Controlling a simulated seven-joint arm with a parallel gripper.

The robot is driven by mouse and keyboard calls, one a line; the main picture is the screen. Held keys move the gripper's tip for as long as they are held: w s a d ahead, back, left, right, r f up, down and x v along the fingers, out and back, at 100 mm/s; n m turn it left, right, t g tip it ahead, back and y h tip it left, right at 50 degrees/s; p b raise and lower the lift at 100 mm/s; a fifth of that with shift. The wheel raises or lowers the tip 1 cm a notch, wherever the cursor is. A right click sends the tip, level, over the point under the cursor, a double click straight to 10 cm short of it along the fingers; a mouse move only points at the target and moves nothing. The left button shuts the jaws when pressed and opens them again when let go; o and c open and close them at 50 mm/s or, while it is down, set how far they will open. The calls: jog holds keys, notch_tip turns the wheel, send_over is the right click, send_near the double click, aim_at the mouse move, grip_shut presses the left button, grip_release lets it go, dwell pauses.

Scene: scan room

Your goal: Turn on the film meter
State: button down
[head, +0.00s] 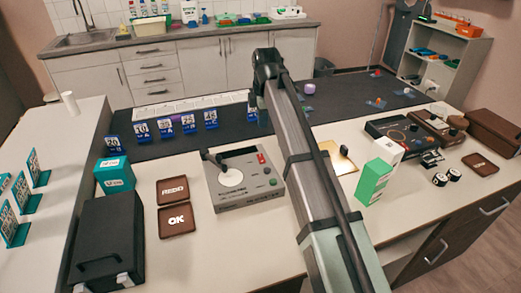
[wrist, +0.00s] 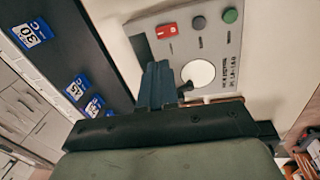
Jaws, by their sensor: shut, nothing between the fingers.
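The film meter appears to be the grey box (head: 245,185) on the white bench, left of my arm in the head view. It has a white disc (head: 232,178) under a black arm, a red switch (head: 262,158), a dark knob and a green button (head: 273,182). In the wrist view, the meter panel (wrist: 225,50) shows its red switch (wrist: 167,30), grey knob (wrist: 198,23) and green button (wrist: 230,16). My gripper (wrist: 158,68) is shut and empty, its fingertips overlapping the meter's near edge below the red switch in the picture. In the head view my arm hides most of the hand.
Numbered blue cards (head: 165,127) stand on the dark mat behind the meter. Brown trays marked REDO (head: 173,190) and OK (head: 177,219) lie to its left, near a black case (head: 107,240). Green-and-white boxes (head: 375,180) stand right of my arm.

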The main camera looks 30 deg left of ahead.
aim_at(260, 156)
jog(key=shift+n, duration=0.6)
jog(key=shift+f, duration=0.1)
jog(key=f, duration=0.4)
jog(key=w+a+f, duration=0.1)
jog(key=f, duration=0.8)
jog(key=shift+w+a+f, duration=0.2)
jog(key=shift+f, duration=0.15)
jog(key=shift+f, duration=0.2)
